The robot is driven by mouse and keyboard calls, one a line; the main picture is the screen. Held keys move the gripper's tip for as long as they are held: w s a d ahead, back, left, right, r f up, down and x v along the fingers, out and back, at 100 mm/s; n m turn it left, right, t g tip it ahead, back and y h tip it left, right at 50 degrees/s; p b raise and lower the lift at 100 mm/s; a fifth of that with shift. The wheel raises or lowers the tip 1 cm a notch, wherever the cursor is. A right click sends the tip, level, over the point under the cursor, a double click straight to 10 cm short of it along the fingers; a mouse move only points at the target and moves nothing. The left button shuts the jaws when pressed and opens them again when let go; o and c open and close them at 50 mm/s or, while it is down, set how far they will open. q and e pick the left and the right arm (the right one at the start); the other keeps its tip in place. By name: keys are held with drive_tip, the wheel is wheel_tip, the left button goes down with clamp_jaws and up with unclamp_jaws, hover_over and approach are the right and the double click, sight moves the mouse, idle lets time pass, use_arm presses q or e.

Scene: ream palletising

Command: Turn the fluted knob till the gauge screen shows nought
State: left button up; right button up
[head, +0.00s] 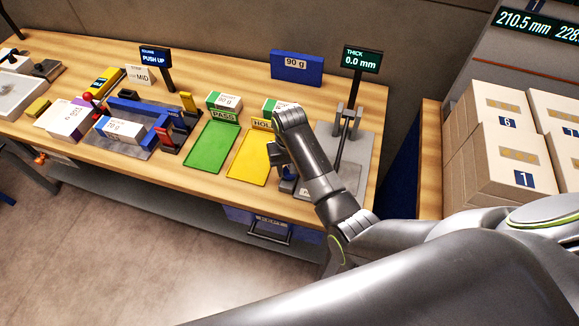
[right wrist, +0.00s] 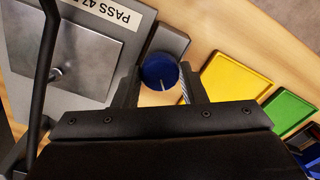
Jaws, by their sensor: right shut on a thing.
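The gauge screen (head: 361,61) reads "THICK 0.0 mm" in the head view. It stands on a post at the back right of the bench, behind the grey gauge plate (head: 350,178). The blue round knob (right wrist: 160,70), with a pale line on its face, sits between the two dark fingers of my right gripper (right wrist: 160,76) in the right wrist view. The gripper is shut on the knob. In the head view my right arm's wrist hides most of the knob. My left gripper is not in view.
A yellow tray (head: 247,170) and a green tray (head: 209,160) lie left of the gauge, with small reams behind them. Stacked cartons (head: 510,140) are at the right. A lever stands beside the gauge plate.

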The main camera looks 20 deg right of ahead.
idle(0.4)
drive_tip(key=o, duration=1)
